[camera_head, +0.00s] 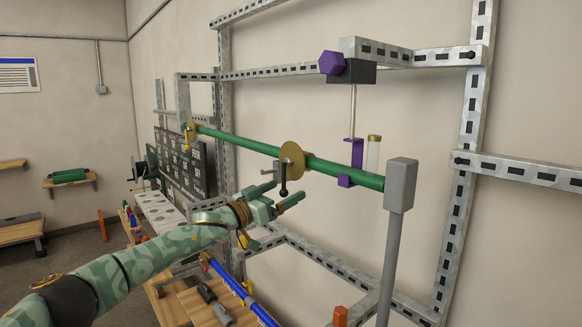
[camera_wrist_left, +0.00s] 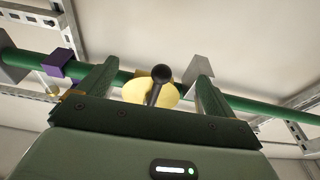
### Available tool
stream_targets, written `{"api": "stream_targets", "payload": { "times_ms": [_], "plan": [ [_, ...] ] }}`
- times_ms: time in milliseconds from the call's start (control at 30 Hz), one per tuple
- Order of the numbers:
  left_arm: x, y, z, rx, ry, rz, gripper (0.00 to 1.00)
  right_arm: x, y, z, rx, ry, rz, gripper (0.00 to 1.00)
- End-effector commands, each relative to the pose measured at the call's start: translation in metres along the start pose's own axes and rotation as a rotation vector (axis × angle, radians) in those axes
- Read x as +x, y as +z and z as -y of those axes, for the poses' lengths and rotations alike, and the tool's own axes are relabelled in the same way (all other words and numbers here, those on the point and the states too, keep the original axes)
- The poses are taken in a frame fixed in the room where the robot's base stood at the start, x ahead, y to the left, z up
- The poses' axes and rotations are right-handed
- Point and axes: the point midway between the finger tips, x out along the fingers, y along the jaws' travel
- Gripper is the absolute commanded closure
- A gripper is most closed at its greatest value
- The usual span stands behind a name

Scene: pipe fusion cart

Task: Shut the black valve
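The black valve handle (camera_head: 284,180) is a short lever with a round knob, in front of a brass disc (camera_head: 292,160) on the green pipe (camera_head: 345,174). In the head view it hangs downward, across the pipe. My left gripper (camera_head: 287,190) is open just below and in front of it. In the left wrist view the black lever (camera_wrist_left: 154,93) and its knob show between the two spread fingers (camera_wrist_left: 154,80), with a gap on both sides. Contact is not visible. My right gripper is not in view.
A purple clamp (camera_head: 350,165) holds the pipe right of the valve, beside a clear tube (camera_head: 373,154). A grey post (camera_head: 398,190) stands at the pipe's right end. A dark board (camera_head: 184,160) is behind at the left. A blue pipe (camera_head: 240,290) lies below.

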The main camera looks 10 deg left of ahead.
Motion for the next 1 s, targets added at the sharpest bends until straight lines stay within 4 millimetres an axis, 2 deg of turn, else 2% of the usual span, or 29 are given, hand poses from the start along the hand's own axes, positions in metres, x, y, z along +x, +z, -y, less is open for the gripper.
{"api": "stream_targets", "payload": {
  "times_ms": [333,533,1000],
  "plan": [
    [-0.006,-0.001,0.000,-0.002,0.000,0.001,0.09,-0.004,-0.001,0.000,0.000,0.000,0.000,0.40],
    [-0.029,-0.007,0.000,-0.002,0.000,0.002,0.09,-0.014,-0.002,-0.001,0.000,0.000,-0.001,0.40],
    [-0.085,-0.017,0.000,-0.001,0.000,0.001,0.09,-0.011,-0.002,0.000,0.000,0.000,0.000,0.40]
  ]
}}
